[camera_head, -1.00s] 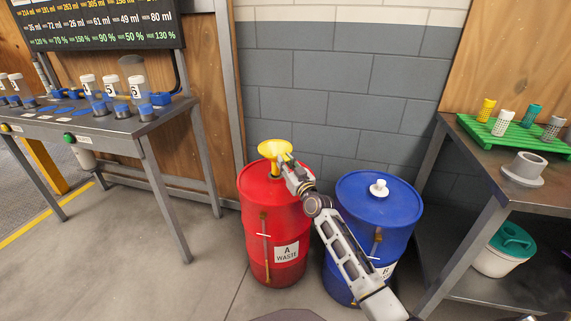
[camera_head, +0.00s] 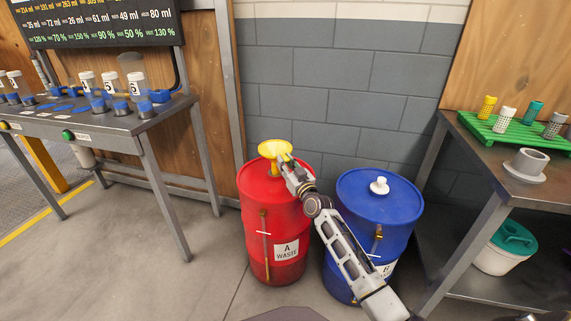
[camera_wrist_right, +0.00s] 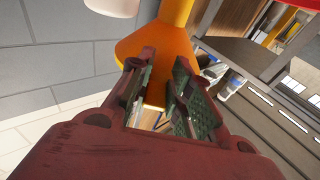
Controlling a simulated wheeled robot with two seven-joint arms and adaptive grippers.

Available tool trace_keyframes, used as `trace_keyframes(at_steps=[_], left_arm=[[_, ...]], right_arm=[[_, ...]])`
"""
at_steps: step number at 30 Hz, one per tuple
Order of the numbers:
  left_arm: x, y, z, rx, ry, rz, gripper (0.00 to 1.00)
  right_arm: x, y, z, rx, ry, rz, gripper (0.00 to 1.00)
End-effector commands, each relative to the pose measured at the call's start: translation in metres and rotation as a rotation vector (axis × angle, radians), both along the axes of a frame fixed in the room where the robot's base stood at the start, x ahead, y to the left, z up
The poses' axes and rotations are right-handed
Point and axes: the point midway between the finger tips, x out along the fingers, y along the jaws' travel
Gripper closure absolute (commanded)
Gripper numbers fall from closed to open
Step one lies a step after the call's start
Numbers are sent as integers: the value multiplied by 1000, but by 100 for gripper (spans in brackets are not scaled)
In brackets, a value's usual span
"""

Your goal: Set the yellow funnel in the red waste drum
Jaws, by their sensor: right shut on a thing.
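The yellow funnel (camera_head: 274,149) is upright over the top of the red waste drum (camera_head: 270,215), which carries an "A WASTE" label. My right gripper (camera_head: 286,160) is shut on the funnel at its right side. In the right wrist view, the yellow-orange funnel (camera_wrist_right: 150,52) lies at the fingertips of my right gripper (camera_wrist_right: 160,85). The fingers and arm partly cover the drum's lid, and I cannot tell how deep the spout sits in the opening. My left gripper is not in view.
A blue drum (camera_head: 378,205) with a white cap (camera_head: 379,186) stands right of the red drum, behind my right arm. A bench with several cylinders (camera_head: 105,122) is at left. A table with a green rack (camera_head: 515,130) is at right. Open floor lies in front.

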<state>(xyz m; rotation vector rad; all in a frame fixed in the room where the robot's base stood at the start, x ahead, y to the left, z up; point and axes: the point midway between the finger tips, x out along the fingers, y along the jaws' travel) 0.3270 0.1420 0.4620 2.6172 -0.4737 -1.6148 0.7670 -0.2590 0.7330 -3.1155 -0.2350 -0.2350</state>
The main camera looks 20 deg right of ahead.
Motion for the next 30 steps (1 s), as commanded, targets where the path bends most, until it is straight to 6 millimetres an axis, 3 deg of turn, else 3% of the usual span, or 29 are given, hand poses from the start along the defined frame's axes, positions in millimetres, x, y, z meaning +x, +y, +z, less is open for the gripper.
trace_keyframes(at_steps=[30], left_arm=[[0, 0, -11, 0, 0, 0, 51]], right_arm=[[0, 0, -16, 0, 0, 0, 100]])
